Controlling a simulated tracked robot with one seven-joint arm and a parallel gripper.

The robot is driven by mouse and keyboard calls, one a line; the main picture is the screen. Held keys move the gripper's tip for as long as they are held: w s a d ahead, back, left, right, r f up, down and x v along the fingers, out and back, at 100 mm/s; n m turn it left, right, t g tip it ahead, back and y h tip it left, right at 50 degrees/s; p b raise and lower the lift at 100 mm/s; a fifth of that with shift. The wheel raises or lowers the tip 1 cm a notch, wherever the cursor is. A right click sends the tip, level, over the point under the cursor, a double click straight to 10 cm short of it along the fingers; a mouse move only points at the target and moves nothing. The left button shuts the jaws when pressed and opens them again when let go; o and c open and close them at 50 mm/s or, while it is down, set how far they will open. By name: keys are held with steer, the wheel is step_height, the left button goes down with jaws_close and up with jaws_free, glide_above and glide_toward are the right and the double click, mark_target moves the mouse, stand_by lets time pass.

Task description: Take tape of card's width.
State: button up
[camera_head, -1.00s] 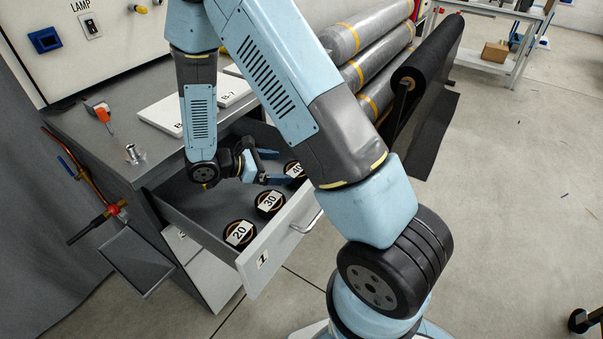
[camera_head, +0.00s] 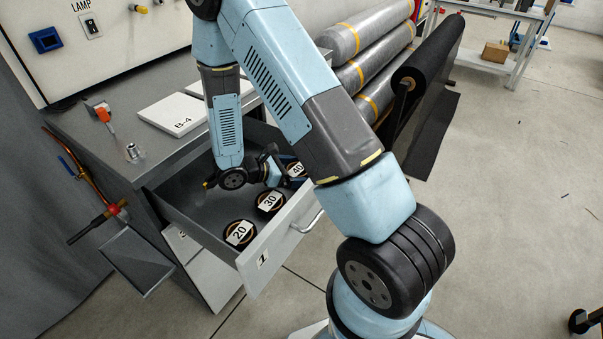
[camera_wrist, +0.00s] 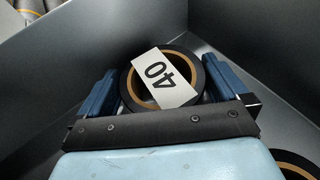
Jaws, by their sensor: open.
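The tape roll marked 40 (camera_head: 297,169) lies at the far right end of the open drawer, beyond roll 30 (camera_head: 270,201) and roll 20 (camera_head: 239,233). My gripper (camera_head: 283,170) is down in the drawer at roll 40. In the wrist view roll 40 (camera_wrist: 166,78) sits between the open blue fingers of my gripper (camera_wrist: 162,82), one on each side. I cannot tell whether they touch it. A white card marked B-4 (camera_head: 172,115) lies on the bench. A second white card (camera_head: 197,87) is partly behind my arm, its label hidden.
A torch (camera_head: 98,220) hangs at the bench's left side. Large rolls (camera_head: 365,55) and a black roll (camera_head: 425,75) stand to the right. Open floor lies at the right.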

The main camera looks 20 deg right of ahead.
steer(key=c, duration=0.7)
steer(key=shift+c, duration=0.3)
steer(key=shift+r, duration=0.15)
